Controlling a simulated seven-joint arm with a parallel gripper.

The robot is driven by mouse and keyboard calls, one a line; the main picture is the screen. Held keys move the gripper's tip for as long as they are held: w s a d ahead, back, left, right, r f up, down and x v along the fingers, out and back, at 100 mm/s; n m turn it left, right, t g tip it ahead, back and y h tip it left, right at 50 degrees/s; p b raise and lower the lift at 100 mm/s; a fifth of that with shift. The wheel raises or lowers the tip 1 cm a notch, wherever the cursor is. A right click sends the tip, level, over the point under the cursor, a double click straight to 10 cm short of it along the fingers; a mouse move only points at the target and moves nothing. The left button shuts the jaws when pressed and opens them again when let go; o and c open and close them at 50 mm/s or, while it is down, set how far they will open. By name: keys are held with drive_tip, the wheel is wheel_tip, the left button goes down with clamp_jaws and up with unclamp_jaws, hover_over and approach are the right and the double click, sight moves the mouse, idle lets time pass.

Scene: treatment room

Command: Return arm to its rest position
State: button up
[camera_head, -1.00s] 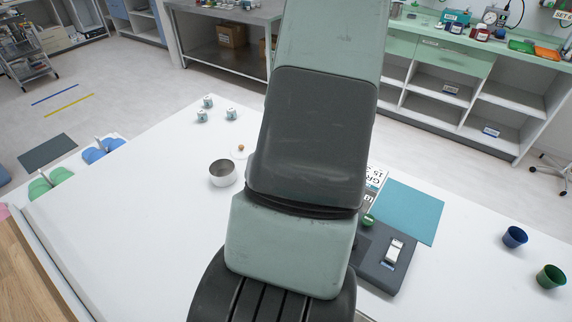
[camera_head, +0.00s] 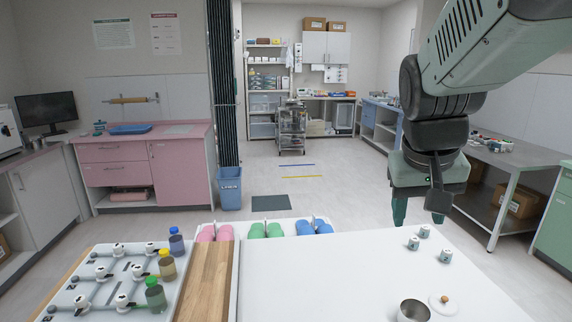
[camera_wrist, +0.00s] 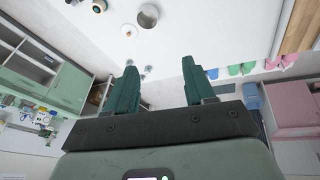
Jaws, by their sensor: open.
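My gripper (camera_head: 418,212) hangs from my arm at the upper right of the head view, fingers pointing down, near the far edge of the white table (camera_head: 310,275). In the wrist view my gripper (camera_wrist: 157,82) shows two green fingers spread apart, with nothing between them. Neither finger appears to touch anything. The arm comes in from the top right and bends down at a dark joint.
Three small pale jars (camera_head: 425,240), a metal bowl (camera_head: 413,310) and a knobbed white lid or dish (camera_head: 442,304) are on the table's right. A valve panel (camera_head: 115,280) with coloured bottles is at left. Pink, green and blue items (camera_head: 265,229) line the far edge.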

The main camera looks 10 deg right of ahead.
drive_tip(key=s+a+r+n+t+y, duration=0.1)
drive_tip(key=s+a+n+t+y, duration=0.1)
drive_tip(key=s+a, duration=1)
drive_tip(key=a+n, duration=0.1)
drive_tip(key=a, duration=0.2)
drive_tip(key=shift+r+y, duration=0.3)
drive_tip(key=shift+r, duration=0.05)
